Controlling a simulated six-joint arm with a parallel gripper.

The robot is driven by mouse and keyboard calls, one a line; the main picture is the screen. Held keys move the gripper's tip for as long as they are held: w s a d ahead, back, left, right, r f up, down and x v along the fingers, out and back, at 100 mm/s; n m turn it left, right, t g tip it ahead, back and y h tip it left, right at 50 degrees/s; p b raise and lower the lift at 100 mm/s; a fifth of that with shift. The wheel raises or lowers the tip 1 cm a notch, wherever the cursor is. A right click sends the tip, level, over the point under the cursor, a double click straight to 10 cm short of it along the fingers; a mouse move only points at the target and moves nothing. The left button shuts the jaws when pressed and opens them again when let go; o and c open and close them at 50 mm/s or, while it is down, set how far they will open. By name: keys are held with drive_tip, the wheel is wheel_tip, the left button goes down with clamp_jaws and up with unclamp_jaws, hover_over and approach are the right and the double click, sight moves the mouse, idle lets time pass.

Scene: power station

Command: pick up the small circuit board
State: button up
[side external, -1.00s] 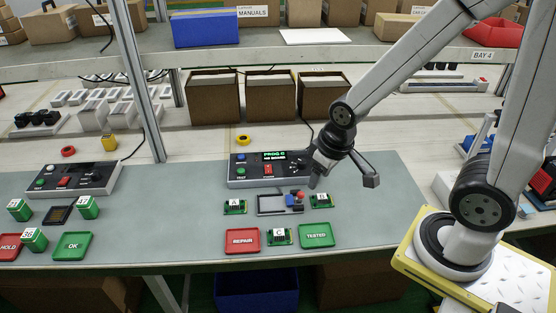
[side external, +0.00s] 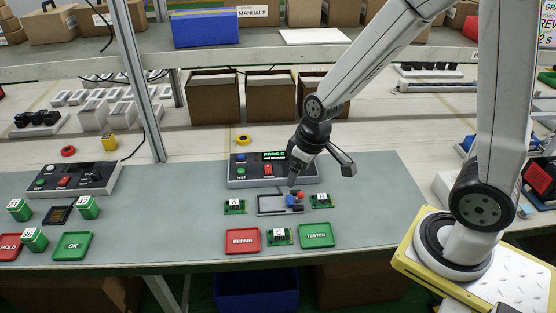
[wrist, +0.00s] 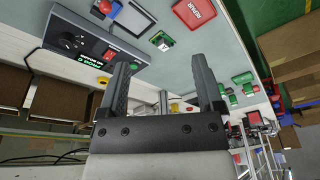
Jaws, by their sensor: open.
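Three small green circuit boards with white letter tags lie on the grey mat in the side external view: board A (side external: 235,207) on the left, one (side external: 321,201) on the right with an unclear letter, and board C (side external: 280,237) in front. A green board (wrist: 161,41), apparently A, also shows in the wrist view beyond the fingertips. My gripper (side external: 320,175) is open and empty above the mat, in front of the test box and behind the boards. Both open fingers (wrist: 162,65) show in the wrist view, with nothing between them.
A grey fixture (side external: 268,205) with a blue and red part sits between two boards. The test box (side external: 270,170) with a lit display stands close behind my gripper. A red REPAIR tray (side external: 243,241) and green TESTED tray (side external: 317,235) flank board C. Mat space is free at right.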

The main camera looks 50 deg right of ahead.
drive_tip(key=w+f+n+y, duration=0.1)
drive_tip(key=w+f+n, duration=0.2)
drive_tip(key=w+f, duration=0.5)
drive_tip(key=n+y, duration=0.2)
drive_tip(key=n, duration=0.2)
approach(236, 202)
drive_tip(key=shift+a+f+t, duration=0.15)
drive_tip(key=shift+f, duration=0.35)
drive_tip(key=shift+a+f+t, duration=0.15)
drive_tip(key=shift+a+f, duration=0.05)
drive_tip(key=shift+f, duration=0.3)
drive_tip(key=shift+x, duration=1.3)
drive_tip(key=shift+w+f, duration=0.1)
drive_tip(key=shift+x, duration=2.45)
clamp_jaws()
